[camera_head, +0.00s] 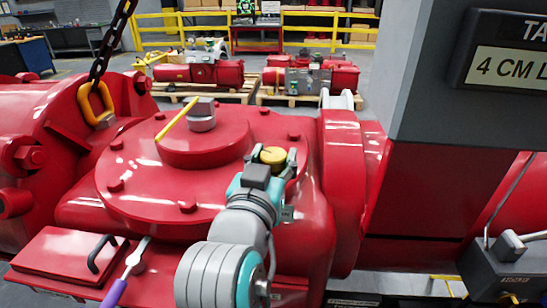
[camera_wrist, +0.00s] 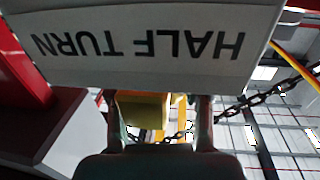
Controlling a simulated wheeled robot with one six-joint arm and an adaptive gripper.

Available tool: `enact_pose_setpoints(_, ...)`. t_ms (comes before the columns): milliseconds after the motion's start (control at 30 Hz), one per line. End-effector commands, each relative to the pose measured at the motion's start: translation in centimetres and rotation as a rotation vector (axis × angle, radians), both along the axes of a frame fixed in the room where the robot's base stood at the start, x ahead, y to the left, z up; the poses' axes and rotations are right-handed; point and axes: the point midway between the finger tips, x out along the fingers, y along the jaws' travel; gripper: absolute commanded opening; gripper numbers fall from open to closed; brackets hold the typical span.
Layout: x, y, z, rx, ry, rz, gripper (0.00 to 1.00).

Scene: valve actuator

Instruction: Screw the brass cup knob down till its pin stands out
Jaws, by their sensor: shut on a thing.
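The brass cup knob (camera_head: 272,155) sits toward the right side of the red actuator housing (camera_head: 150,180). My gripper (camera_head: 268,165) reaches it from the front and is shut on it, one finger on each side. In the wrist view, a brass-yellow part of the knob (camera_wrist: 143,108) shows between the two dark fingers of my gripper (camera_wrist: 160,112). I cannot make out a pin standing out of the knob. The knob's lower part is hidden by my gripper.
A grey plate reading HALF TURN (camera_wrist: 140,45) appears upside down in the wrist view. A yellow bar (camera_head: 177,118) and grey cap (camera_head: 202,115) stand on the housing. A chain hook (camera_head: 96,103), purple-handled tool (camera_head: 122,280) and grey pillar (camera_head: 450,90) are nearby.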

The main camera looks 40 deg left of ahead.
Motion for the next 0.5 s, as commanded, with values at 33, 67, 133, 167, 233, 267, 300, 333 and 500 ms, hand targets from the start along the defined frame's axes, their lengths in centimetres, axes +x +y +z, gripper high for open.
enact_pose_setpoints(33, 0.03, 0.07, -0.08, -0.002, 0.001, -0.005, 0.14)
enact_pose_setpoints(67, 0.03, 0.05, -0.07, -0.002, 0.001, -0.008, 0.14)
enact_pose_setpoints(133, 0.04, 0.03, -0.07, -0.001, 0.001, -0.012, 0.14)
enact_pose_setpoints(167, 0.04, 0.02, -0.07, -0.001, 0.001, -0.013, 0.14)
enact_pose_setpoints(233, 0.04, 0.02, -0.07, -0.001, 0.001, -0.014, 0.14)
enact_pose_setpoints(267, 0.04, 0.02, -0.06, -0.001, 0.001, -0.014, 0.14)
enact_pose_setpoints(300, 0.04, 0.02, -0.06, -0.001, 0.001, -0.013, 0.14)
enact_pose_setpoints(333, 0.04, 0.02, -0.06, -0.001, 0.001, -0.013, 0.14)
enact_pose_setpoints(500, 0.03, 0.01, -0.06, -0.001, 0.001, -0.013, 0.59)
